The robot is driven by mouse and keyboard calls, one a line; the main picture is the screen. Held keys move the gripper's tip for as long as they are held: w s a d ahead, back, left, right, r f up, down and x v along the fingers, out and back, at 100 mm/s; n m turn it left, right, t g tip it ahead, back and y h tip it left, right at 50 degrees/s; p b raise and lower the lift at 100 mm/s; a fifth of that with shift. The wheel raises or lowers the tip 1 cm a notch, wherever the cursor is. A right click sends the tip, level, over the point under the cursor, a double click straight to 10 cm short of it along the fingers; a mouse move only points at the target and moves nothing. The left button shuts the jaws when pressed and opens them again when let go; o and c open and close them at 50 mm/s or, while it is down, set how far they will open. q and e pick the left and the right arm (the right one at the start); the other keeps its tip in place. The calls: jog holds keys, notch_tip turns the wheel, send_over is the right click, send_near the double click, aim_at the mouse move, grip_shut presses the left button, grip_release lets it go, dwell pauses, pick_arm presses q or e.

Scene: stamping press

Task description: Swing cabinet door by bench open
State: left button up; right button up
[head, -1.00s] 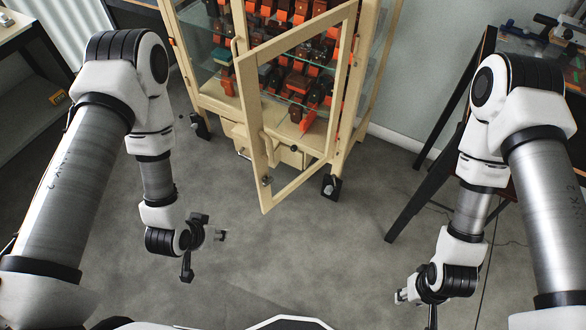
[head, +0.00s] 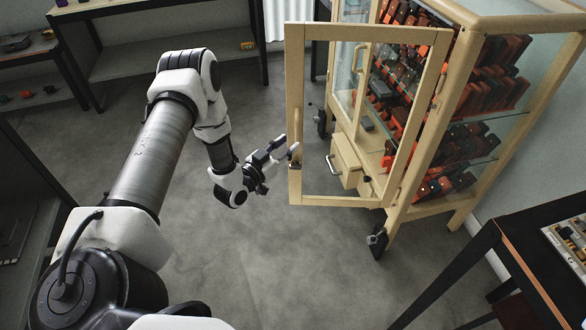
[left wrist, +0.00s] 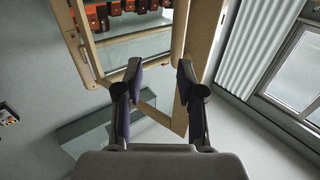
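The cabinet (head: 470,75) is a cream-framed glass case at the right of the head view. Its framed door (head: 418,110) stands ajar, swung out from the cabinet front toward the left. My left gripper (head: 292,150) is beside the lower part of the door's free-side stile (head: 295,85). In the left wrist view its two fingers (left wrist: 158,75) are apart, with part of the door frame (left wrist: 203,40) beyond them. I cannot tell whether a finger touches the door. My right gripper is out of view.
Red and dark items (head: 400,85) fill the cabinet shelves. A cream drawer (head: 348,160) with a handle sits low inside the doorway. A dark-legged bench (head: 500,235) stands at the lower right. Grey shelving (head: 170,45) lines the back left. Floor left of the door is clear.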

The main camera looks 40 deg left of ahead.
aim_at(296, 134)
pick_arm(q)
jog(key=w+a+f+b, duration=0.1)
jog(key=w+f+b, duration=0.1)
jog(key=shift+w+a, duration=0.3)
jog(key=shift+a, duration=0.1)
jog(key=w+b, duration=0.1)
jog(key=w, duration=0.2)
jog(key=w+b, duration=0.1)
jog(key=w, duration=0.1)
jog(key=shift+a+f+b, duration=0.15)
jog(key=shift+f+b, duration=0.1)
jog(key=shift+b, duration=0.1)
jog(key=shift+r+n+y, duration=0.25)
jog(key=shift+n+y, duration=0.05)
jog(key=c, duration=0.4)
grip_shut()
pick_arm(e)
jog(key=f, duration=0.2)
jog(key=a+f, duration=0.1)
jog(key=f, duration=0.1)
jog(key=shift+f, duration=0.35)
